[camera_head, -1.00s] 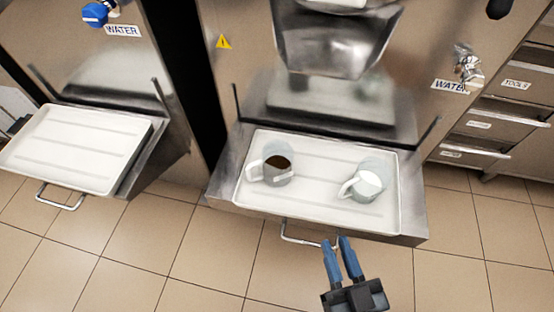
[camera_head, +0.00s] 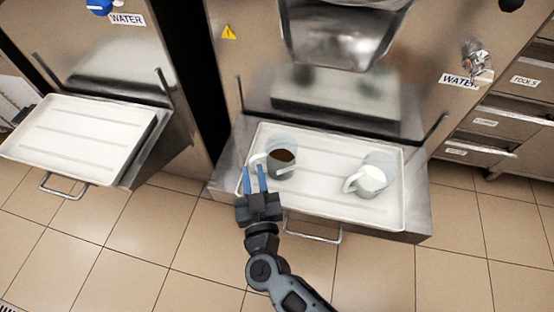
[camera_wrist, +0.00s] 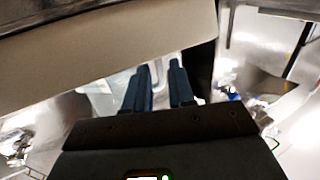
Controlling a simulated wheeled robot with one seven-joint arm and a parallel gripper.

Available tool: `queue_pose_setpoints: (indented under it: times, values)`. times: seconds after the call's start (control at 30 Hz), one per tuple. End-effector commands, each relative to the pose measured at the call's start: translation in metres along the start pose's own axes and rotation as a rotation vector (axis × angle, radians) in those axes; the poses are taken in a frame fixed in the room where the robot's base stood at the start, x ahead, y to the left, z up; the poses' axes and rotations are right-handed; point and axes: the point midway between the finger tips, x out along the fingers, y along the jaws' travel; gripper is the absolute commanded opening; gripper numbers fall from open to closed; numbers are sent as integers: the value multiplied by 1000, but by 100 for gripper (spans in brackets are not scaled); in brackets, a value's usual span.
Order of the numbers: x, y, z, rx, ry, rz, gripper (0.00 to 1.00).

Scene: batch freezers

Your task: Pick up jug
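Two clear jugs stand on a white tray (camera_head: 320,195) in front of the machine. The left jug (camera_head: 283,165) holds something dark brown and has its handle on its left side. The right jug (camera_head: 372,180) holds something white, with its handle on the left. My gripper (camera_head: 255,169) is at the tray's left front, its two blue fingers apart and pointing toward the left jug's handle. The fingers overlap the handle in the head view; I cannot tell whether they touch it. In the wrist view the gripper (camera_wrist: 160,70) has a gap between its fingers, and no jug is clearly recognisable.
A second, empty white tray (camera_head: 80,140) sits on the machine at left. A metal spout (camera_head: 345,35) hangs above the jugs' tray. Drawers (camera_head: 500,125) stand at right. A bar handle (camera_head: 313,232) juts out below the tray. The floor in front is clear.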

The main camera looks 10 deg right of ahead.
Motion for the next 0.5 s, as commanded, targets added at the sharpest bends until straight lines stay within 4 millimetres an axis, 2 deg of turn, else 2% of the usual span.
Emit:
queue_pose_setpoints:
  times: [0.33, 0.5]
  values:
    - [43, 0, 1, 1, 2, -1, 24]
    - [50, 1, 0, 1, 0, -1, 24]
